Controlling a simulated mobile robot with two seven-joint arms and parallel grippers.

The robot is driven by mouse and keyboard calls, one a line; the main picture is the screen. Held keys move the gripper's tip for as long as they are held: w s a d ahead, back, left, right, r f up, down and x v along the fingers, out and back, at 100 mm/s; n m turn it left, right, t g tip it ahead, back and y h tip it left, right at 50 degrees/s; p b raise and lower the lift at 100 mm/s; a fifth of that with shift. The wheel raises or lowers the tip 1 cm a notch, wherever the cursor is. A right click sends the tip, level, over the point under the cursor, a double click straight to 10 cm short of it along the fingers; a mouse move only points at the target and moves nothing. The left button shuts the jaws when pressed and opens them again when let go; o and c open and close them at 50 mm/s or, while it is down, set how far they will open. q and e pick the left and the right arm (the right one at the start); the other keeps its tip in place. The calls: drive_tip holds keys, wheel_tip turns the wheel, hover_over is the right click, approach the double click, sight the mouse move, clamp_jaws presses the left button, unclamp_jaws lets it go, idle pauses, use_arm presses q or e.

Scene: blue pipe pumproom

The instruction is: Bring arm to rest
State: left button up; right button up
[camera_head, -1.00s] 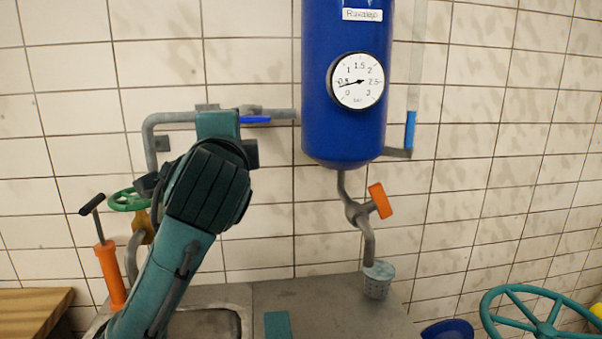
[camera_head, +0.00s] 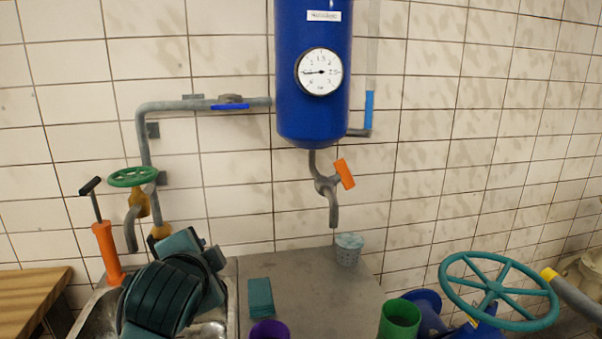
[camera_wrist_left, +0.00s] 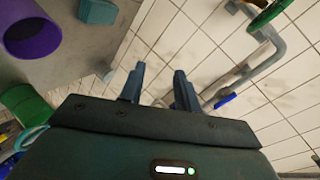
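My left arm (camera_head: 165,298) is folded low over the sink at the lower left of the head view. The fingers of its gripper cannot be made out there. In the left wrist view the left gripper (camera_wrist_left: 158,88) has its two fingers apart with nothing between them. They are pointed toward the tiled wall, and the pipe with the blue lever (camera_wrist_left: 225,99) shows to their right. In the head view the same blue lever (camera_head: 229,107) lies along the pipe, clear of my arm. My right gripper is not in view.
The blue tank with its gauge (camera_head: 319,72) hangs on the wall. On the counter (camera_head: 300,285) are a sponge (camera_head: 261,298), a purple cup (camera_head: 269,331) and a strainer cup (camera_head: 348,250). A green cup (camera_head: 400,318) and teal wheel (camera_head: 497,290) are right; an orange hand pump (camera_head: 107,252) is left.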

use_arm(q)
drive_tip(key=s+a+f+n+g+h, duration=0.1)
drive_tip(key=s+f+n+g, duration=0.1)
drive_tip(key=s+f, duration=0.45)
drive_tip(key=s+a+f+n+g, duration=0.1)
drive_tip(key=s+f+n+g, duration=0.15)
drive_tip(key=f, duration=0.65)
drive_tip(key=s+a+f+n+g, duration=0.25)
drive_tip(key=s+f, duration=0.35)
drive_tip(key=s, duration=0.3)
drive_tip(key=s+a+f+n+g, duration=0.1)
drive_tip(key=s+f+n+g, duration=0.15)
drive_tip(key=s+f, duration=0.55)
drive_tip(key=w+d+f+t+h, duration=0.3)
drive_tip(key=w+d+f+t, duration=0.1)
drive_tip(key=d+f+t, duration=0.1)
drive_tip(key=shift+w+d+t+h, duration=0.2)
drive_tip(key=shift+d+t+h, duration=0.2)
drive_tip(key=shift+d+t, duration=0.55)
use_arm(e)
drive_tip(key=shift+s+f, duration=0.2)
